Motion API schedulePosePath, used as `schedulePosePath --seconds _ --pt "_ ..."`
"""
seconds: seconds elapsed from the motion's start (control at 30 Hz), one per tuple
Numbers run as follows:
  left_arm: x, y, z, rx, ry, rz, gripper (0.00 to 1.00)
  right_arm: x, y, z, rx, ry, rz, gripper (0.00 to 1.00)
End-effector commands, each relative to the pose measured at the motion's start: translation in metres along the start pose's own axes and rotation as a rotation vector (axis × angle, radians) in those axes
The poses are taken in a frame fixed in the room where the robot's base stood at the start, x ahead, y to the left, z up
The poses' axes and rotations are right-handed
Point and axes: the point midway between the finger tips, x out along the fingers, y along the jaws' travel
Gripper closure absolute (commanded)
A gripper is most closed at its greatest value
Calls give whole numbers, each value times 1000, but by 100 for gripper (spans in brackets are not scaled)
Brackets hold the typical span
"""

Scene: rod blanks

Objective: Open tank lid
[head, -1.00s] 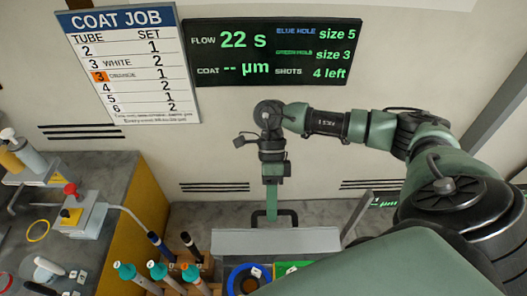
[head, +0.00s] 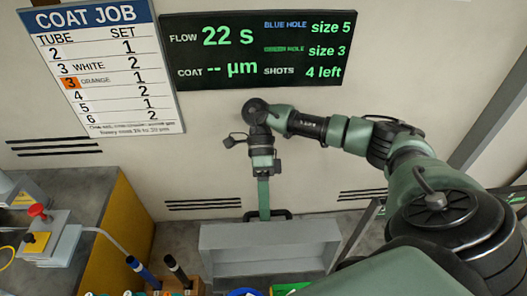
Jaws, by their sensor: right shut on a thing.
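The tank lid (head: 270,262) is a grey rimmed panel at lower middle in the head view. It stands tilted up, with its broad recessed face toward me. A dark bar handle (head: 283,213) shows at its top edge. My right gripper (head: 264,212) reaches down from above and is shut on this handle. Its fingertips are partly hidden by the lid's top edge. The tank's inside is not clearly visible. My left gripper is not in view.
A yellow-sided bench (head: 113,235) with a red-button device (head: 38,215) stands at left. A wooden rack (head: 172,291) holds dark-topped rods at the bottom. A blue ring (head: 243,292) and a green piece (head: 290,289) lie before the lid. The job board (head: 95,70) and display (head: 255,50) hang behind.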

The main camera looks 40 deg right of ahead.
Motion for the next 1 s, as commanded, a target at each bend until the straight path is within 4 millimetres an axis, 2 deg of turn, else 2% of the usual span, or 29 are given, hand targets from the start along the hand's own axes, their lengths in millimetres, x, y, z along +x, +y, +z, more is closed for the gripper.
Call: schedulePosePath --seconds 0.13,0.17,0.2,0.23,0.67,0.77,1.0 --pt "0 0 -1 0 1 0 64 4 -1 -4 6 15 6 100" --pt "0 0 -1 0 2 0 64 4 -1 -4 6 15 6 77" --pt "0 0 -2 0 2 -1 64 4 -1 -4 5 14 5 66" --pt "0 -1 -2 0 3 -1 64 4 -1 -3 5 13 5 64" --pt "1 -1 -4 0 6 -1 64 -5 6 -1 -2 2 0 64" --pt "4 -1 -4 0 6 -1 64 -15 18 -1 -3 1 -3 64" --pt "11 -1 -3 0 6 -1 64 -50 62 -1 -4 2 -3 64"
